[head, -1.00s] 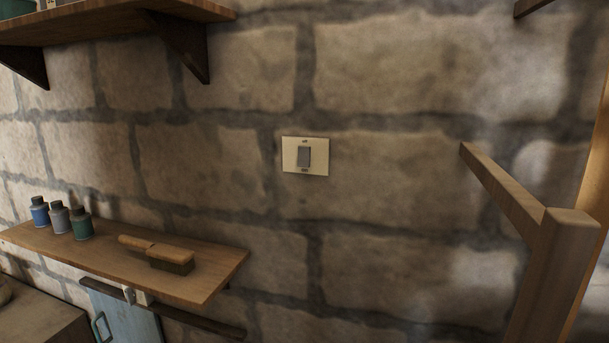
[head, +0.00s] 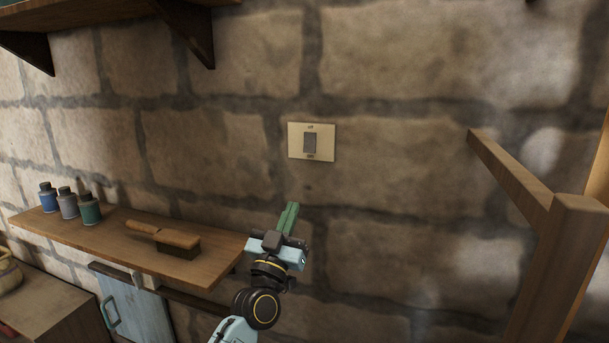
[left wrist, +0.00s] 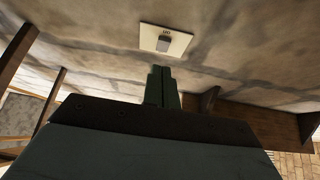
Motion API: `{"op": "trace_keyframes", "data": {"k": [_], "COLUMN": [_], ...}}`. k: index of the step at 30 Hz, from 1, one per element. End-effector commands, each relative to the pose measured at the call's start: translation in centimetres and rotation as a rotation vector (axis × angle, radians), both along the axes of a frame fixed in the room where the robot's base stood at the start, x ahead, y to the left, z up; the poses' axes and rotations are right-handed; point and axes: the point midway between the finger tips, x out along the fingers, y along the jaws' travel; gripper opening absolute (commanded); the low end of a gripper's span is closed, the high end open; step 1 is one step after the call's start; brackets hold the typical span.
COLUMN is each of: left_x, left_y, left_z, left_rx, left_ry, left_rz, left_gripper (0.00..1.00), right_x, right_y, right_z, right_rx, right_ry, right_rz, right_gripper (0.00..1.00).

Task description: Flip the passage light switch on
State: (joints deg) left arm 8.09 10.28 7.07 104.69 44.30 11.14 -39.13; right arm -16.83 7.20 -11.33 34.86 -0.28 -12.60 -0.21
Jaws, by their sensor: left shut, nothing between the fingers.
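The light switch (head: 310,143) is a grey rocker on a cream square plate, fixed to the stone wall. Small lettering shows above and below the rocker, too small to read surely in the head view. It also shows in the left wrist view (left wrist: 163,43), at the top, just beyond the fingertips. My left gripper (head: 292,207) is below and slightly left of the switch in the head view, apart from it. Its green fingers are together and empty, pointing up toward the wall. The fingers also show in the left wrist view (left wrist: 161,72). My right gripper is not in view.
A wooden shelf (head: 115,226) at left holds several bottles (head: 68,203) and a brush (head: 165,236). Another shelf (head: 110,12) is above it. A wooden frame (head: 560,260) stands at right. The wall around the switch is clear.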

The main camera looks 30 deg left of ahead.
Motion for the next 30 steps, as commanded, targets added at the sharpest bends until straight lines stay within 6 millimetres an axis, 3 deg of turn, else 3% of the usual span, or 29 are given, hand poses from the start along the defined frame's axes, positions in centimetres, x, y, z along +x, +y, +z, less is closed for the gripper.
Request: {"op": "trace_keyframes", "data": {"k": [1,4,17,30], "left_x": [-0.5,-1.0,-0.6,5.6], "left_y": [0.2,0.4,0.5,2.0], "left_z": [1.6,3.1,3.5,8.4], "left_rx": [0.000,-0.001,-0.001,-0.002], "left_ry": [-0.039,-0.075,-0.078,-0.080], "left_rz": [0.008,0.015,0.016,0.015], "left_gripper": [0.00,0.00,0.00,0.00], "right_x": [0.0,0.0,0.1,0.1], "right_y": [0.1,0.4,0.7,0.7], "right_z": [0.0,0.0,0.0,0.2], "right_rx": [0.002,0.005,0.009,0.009], "right_ry": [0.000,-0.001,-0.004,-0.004], "right_rz": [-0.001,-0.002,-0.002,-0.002], "right_gripper": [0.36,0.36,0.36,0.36]}}
